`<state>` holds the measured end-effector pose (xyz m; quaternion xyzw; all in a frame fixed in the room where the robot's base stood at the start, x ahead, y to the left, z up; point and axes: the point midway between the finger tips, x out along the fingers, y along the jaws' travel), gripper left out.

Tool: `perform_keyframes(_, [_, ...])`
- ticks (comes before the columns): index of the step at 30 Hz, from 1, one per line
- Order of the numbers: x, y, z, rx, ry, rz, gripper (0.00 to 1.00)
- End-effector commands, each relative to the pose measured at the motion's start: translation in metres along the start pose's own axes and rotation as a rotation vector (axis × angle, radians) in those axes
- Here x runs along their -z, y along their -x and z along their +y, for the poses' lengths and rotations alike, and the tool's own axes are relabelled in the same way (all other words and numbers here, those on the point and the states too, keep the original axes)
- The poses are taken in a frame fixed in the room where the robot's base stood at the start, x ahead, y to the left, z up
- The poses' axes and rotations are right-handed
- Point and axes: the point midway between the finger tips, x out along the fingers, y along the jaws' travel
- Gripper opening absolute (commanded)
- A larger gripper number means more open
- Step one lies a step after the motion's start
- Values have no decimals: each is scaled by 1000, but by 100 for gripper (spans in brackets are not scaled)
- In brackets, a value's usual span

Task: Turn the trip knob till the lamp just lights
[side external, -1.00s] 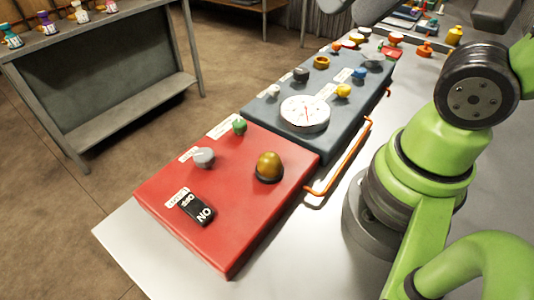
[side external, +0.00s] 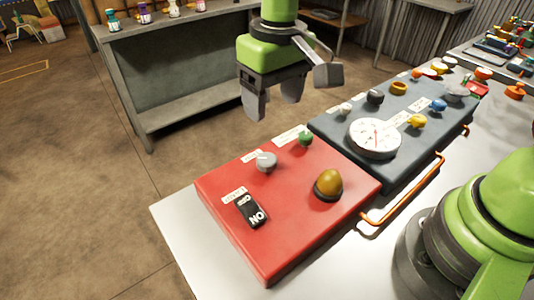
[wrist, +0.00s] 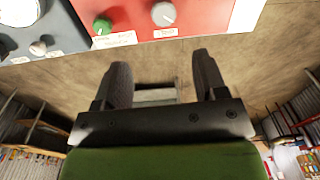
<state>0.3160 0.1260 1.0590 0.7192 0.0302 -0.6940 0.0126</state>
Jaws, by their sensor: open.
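A red panel (side external: 285,235) carries a grey knob (side external: 266,162), a green knob (side external: 305,139), an amber dome lamp (side external: 328,185) and a black on/off rocker switch (side external: 251,211). The dome looks dull, with no clear glow. The labels are too small to read surely, so I cannot tell for certain which knob is the trip knob. The grey knob (wrist: 163,14) and green knob (wrist: 102,26) also show in the wrist view. My gripper (side external: 272,107) is open and empty, above and beyond the panel's far edge, apart from both knobs. Its fingers (wrist: 162,76) hang over the floor.
A blue-grey panel (side external: 340,122) with a white dial gauge (side external: 375,138) and several small knobs adjoins the red one. An orange rail (side external: 415,195) runs along the near side. A grey bench (side external: 200,108) with small bottles stands behind. The air above the red panel is clear.

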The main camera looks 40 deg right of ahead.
Motion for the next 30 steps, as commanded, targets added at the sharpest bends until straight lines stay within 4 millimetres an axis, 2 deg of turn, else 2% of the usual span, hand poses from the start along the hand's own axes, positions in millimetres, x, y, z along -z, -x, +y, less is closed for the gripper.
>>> perform_keyframes(1, [2, -11, -4, -10, 14, -19, 66])
perform_keyframes(11, [3, -47, -8, -26, 33, -41, 66])
perform_keyframes(21, [0, -106, -6, -24, 31, -41, 66])
perform_keyframes(25, [0, -118, -6, -23, 30, -39, 66])
perform_keyframes(30, [0, -122, -6, -23, 31, -37, 66])
